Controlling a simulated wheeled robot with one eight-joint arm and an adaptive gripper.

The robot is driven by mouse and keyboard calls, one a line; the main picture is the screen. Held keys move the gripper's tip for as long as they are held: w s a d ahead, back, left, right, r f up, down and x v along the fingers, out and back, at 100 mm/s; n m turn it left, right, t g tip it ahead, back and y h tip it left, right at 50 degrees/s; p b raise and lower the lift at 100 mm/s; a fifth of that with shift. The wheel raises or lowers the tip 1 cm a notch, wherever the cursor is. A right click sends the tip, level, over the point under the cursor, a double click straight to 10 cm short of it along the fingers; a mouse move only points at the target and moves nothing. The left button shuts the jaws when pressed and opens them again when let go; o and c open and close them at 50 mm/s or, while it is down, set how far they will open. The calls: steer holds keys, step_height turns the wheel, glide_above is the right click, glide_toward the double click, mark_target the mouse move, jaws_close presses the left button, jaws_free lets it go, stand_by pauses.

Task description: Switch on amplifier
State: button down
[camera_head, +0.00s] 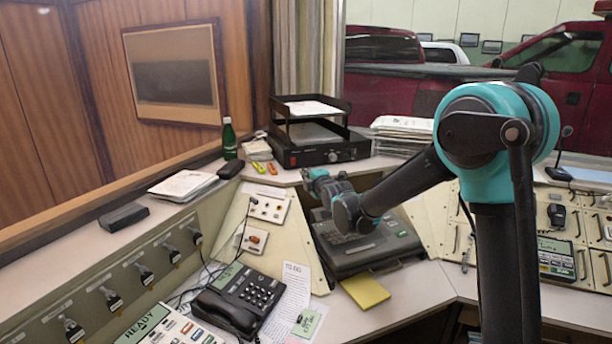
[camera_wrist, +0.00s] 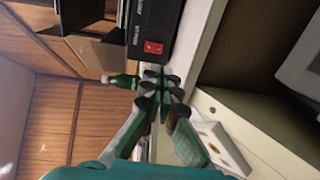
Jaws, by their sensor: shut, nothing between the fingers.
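The amplifier (camera_head: 325,154) is a black box on the ledge at the back, under a black paper tray. A red rocker switch (camera_head: 292,160) sits at the left end of its front. In the wrist view the amplifier (camera_wrist: 155,22) is at the top, with the red switch (camera_wrist: 153,47) on its face. My gripper (camera_head: 312,176) is in front of and below the amplifier, beside the console. In the wrist view my gripper (camera_wrist: 156,78) is shut and empty, its tips just below the switch in the picture and seemingly apart from it. The switch's position is unclear.
A green bottle (camera_head: 229,140) and orange and yellow markers (camera_head: 265,168) stand left of the amplifier. Stacked papers (camera_head: 403,130) lie to its right. A sloped switch panel (camera_head: 268,210), a dark keyboard unit (camera_head: 365,245) and a telephone (camera_head: 240,300) lie below.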

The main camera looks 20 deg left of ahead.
mark_target(293, 166)
steer(key=x, duration=1)
steer(key=shift+w, duration=0.1)
steer(key=shift+w+a+f, duration=0.2)
steer(key=shift+w, duration=0.05)
steer(key=shift+s+d, duration=0.15)
steer(key=f+v, duration=0.3)
steer(key=v, duration=1)
steer(key=shift+s+d, duration=0.2)
steer(key=shift+s, duration=0.1)
